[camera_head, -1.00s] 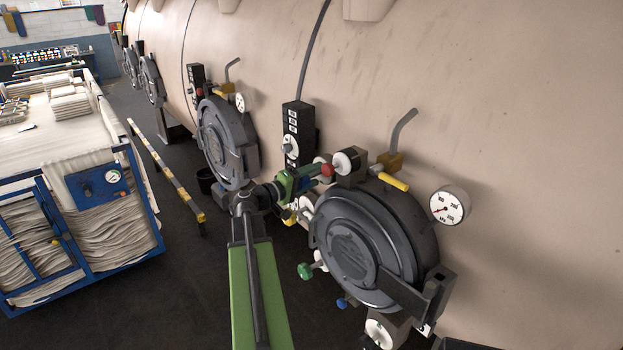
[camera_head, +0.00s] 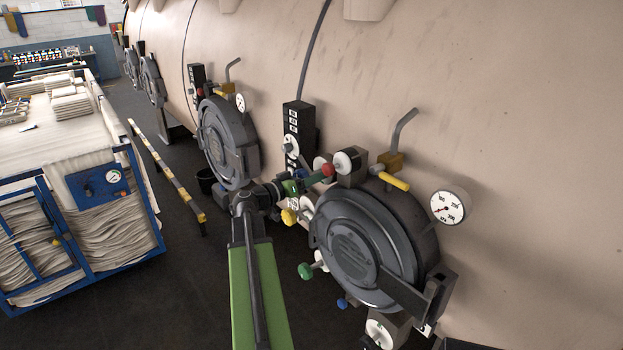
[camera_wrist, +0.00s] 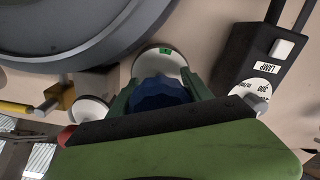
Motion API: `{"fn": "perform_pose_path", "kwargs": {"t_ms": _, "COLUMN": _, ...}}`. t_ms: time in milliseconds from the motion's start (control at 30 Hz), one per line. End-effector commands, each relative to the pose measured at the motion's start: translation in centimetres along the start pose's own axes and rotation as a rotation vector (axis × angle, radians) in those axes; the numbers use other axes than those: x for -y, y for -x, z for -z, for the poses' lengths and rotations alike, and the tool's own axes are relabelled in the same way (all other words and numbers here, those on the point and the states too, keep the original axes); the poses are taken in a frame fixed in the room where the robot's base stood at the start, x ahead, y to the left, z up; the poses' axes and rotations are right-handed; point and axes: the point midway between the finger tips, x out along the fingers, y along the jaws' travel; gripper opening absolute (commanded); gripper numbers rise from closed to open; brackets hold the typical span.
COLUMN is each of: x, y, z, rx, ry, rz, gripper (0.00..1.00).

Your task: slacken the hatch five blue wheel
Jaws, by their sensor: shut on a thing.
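A ribbed blue wheel (camera_wrist: 158,93) sits between the green fingers of my gripper (camera_wrist: 160,100) in the wrist view. My gripper is shut on it. Behind the wheel is a white disc (camera_wrist: 160,62) with a small green label. In the head view, my gripper (camera_head: 291,187) is at the upper left edge of the nearest dark round hatch (camera_head: 350,250). Another blue wheel (camera_head: 342,303) shows below that hatch. I cannot read the hatch's number for certain.
Around the near hatch are a red knob (camera_head: 328,169), a yellow handle (camera_head: 394,181), a yellow wheel (camera_head: 289,216), a green wheel (camera_head: 305,271) and a pressure gauge (camera_head: 448,207). A black box (camera_head: 299,117) stands behind my gripper. A cloth-filled cart (camera_head: 75,180) is at left.

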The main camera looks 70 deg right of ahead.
Motion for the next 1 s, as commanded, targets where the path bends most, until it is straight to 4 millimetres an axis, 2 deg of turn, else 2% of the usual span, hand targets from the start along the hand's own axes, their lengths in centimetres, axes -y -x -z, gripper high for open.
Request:
{"fn": "perform_pose_path", "kwargs": {"t_ms": 300, "x": 0.17, "y": 0.03, "z": -0.02, "rx": 0.001, "ry": -0.128, "rz": 0.003, "gripper": 0.17}}
{"fn": "perform_pose_path", "kwargs": {"t_ms": 867, "x": 0.18, "y": 0.03, "z": -0.12, "rx": 0.004, "ry": -0.159, "rz": 0.003, "gripper": 0.18}}
{"fn": "perform_pose_path", "kwargs": {"t_ms": 900, "x": 0.18, "y": 0.03, "z": -0.13, "rx": 0.004, "ry": -0.159, "rz": 0.003, "gripper": 0.61}}
{"fn": "perform_pose_path", "kwargs": {"t_ms": 1000, "x": 0.16, "y": 0.03, "z": -0.12, "rx": 0.003, "ry": -0.158, "rz": 0.002, "gripper": 0.74}}
